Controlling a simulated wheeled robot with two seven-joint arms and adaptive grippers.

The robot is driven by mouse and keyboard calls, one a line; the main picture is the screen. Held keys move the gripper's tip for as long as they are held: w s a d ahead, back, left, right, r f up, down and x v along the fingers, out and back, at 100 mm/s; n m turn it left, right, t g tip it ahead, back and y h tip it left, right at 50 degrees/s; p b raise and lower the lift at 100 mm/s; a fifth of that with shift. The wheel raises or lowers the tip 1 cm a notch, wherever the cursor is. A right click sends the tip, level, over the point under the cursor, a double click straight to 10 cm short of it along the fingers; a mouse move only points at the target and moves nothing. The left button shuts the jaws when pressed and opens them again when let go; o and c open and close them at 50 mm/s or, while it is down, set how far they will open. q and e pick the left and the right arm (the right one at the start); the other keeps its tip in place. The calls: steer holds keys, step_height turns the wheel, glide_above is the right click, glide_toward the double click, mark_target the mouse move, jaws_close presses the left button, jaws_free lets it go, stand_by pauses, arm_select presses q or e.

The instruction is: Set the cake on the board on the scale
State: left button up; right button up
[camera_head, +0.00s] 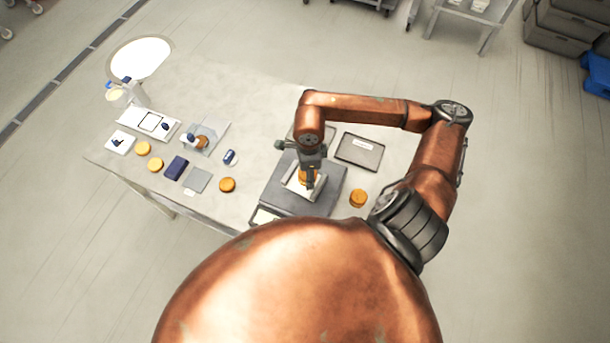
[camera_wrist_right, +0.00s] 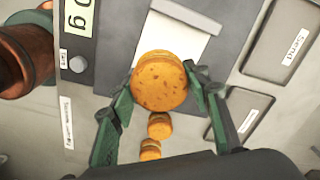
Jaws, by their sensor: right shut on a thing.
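My right gripper (camera_head: 309,181) is over the dark grey scale (camera_head: 323,199), its fingers shut on a round golden cake (camera_head: 303,176). In the right wrist view the gripper (camera_wrist_right: 161,84) has one green finger on each side of the cake (camera_wrist_right: 159,80). The white board (camera_wrist_right: 168,40) lies on the scale plate (camera_wrist_right: 221,55), partly hidden by the cake. The cake is over the board's lower part in that view; I cannot tell whether it touches. The scale display (camera_wrist_right: 86,12) is partly cut off and shows "0 g". My left gripper is not in view.
A dark labelled tray (camera_head: 360,151) lies right of the scale, with another partly behind my arm. A cake (camera_head: 358,198) stands right of the scale. Left of it are more cakes (camera_head: 227,185), a dark blue box (camera_head: 176,167), a grey pad (camera_head: 198,180) and a lamp (camera_head: 134,92).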

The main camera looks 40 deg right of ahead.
mark_target(305, 177)
steer(key=shift+w+d+f, duration=0.2)
steer(key=shift+w+f, duration=0.65)
steer(key=shift+f, duration=0.25)
step_height(305, 177, down, 3)
steer(key=shift+w+f+p, duration=0.15)
steer(key=shift+p, duration=0.65)
steer(key=shift+f, duration=0.1)
steer(key=shift+f, duration=0.15)
steer(key=o, duration=0.8)
steer(key=shift+c, duration=0.2)
